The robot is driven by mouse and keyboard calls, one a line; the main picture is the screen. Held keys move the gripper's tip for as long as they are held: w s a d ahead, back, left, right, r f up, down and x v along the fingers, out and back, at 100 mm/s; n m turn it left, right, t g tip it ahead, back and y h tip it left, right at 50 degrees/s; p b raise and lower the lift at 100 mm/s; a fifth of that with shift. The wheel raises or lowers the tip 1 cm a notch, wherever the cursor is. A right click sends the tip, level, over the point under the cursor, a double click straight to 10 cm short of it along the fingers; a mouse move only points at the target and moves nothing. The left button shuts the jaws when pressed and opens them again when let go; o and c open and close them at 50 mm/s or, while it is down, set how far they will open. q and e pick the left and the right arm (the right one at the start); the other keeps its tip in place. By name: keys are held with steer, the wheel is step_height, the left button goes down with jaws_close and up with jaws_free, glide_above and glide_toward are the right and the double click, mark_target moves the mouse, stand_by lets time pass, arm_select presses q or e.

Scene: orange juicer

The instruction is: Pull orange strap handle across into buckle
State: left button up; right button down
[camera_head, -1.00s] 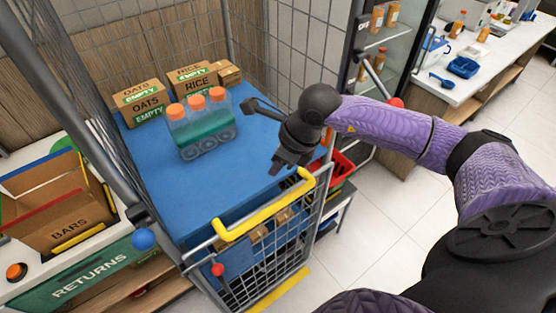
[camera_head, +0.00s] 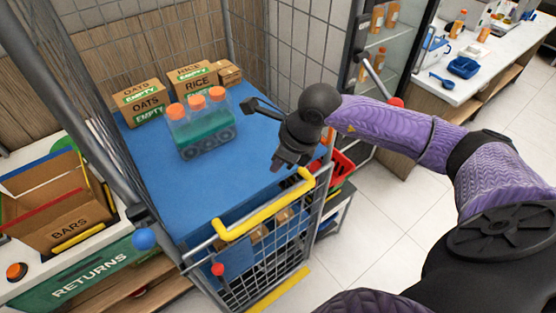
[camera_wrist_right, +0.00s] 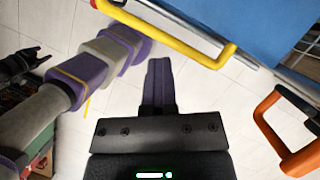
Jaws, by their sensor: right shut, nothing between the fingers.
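An orange and black handle (camera_wrist_right: 268,128) shows at the right edge of the right wrist view, apart from my fingers. In the head view a small orange piece (camera_head: 327,137) shows just behind my right wrist; I cannot tell whether it is the same handle. My right gripper (camera_head: 287,164) is over the near right corner of the blue deck, above the yellow bar. Its purple fingers (camera_wrist_right: 159,85) are shut and empty, pointing past the yellow bar in the wrist view. I cannot make out a buckle. My left gripper is not clearly seen.
The caged trolley has a blue deck (camera_head: 170,185) and a yellow bar (camera_head: 262,207). On it are a pack of orange-capped bottles (camera_head: 203,135) and several boxes (camera_head: 142,105). A returns counter (camera_head: 100,262) stands left, a red basket (camera_head: 342,162) right. Open floor (camera_head: 385,215) lies right.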

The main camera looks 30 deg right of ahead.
stand_by(0.4)
steer(key=c, duration=0.6)
jaws_free()
steer(key=shift+c, duration=0.2)
steer(key=b+v, duration=0.1)
steer(key=v, duration=0.9)
